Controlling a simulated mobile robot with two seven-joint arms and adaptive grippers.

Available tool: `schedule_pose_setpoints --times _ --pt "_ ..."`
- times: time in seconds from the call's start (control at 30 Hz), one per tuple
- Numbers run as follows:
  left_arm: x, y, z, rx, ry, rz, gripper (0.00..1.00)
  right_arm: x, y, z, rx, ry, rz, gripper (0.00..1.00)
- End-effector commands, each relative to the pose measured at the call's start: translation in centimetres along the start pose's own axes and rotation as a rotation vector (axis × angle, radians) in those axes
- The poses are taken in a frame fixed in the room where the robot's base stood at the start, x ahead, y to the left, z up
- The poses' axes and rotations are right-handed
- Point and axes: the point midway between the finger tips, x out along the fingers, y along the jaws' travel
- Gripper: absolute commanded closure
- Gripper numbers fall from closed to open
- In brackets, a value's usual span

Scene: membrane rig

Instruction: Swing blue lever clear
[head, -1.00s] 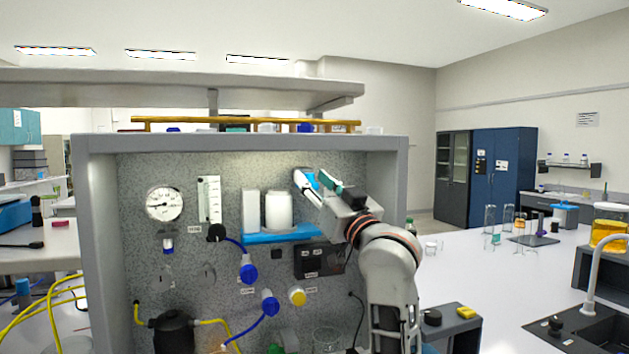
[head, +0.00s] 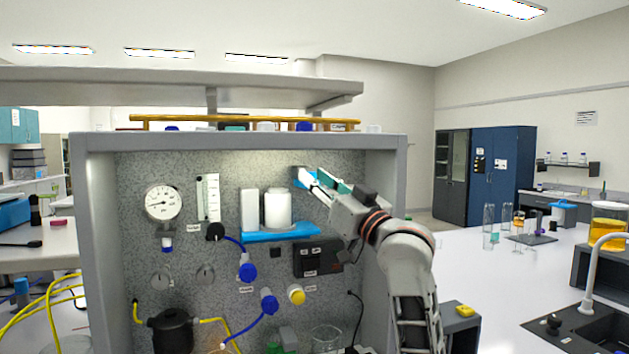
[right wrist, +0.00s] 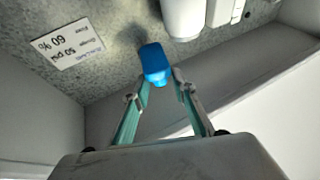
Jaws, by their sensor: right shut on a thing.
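The blue lever (head: 301,177) is at the upper right of the rig's speckled panel, right of the white canisters. In the right wrist view the blue lever (right wrist: 154,62) stands out from the panel between my fingertips. My right gripper (head: 315,179) reaches in from the right and is shut on the lever; its fingers also show in the right wrist view (right wrist: 160,82). The fingers hide part of the lever in the head view. My left gripper is not in view.
White canisters (head: 278,210) stand on a blue shelf (head: 282,235) just left of my gripper. A dark box (head: 318,258) is below. The grey side wall (head: 384,220) is close to my right arm. A gauge (head: 163,203) and blue-handled valves (head: 269,301) are further left.

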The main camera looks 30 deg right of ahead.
Motion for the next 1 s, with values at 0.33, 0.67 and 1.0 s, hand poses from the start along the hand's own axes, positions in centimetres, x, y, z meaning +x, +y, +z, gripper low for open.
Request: schedule_pose_setpoints --times 0.33,0.67,1.0 --pt "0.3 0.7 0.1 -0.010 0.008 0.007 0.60 -0.1 1.4 0.4 0.066 -0.008 -0.168 0.95" --pt "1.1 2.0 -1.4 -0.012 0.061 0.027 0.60 0.0 2.1 0.5 0.117 -0.007 -0.286 0.96" --pt "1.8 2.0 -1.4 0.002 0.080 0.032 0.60 0.2 2.5 0.5 0.147 -0.005 -0.353 0.96"
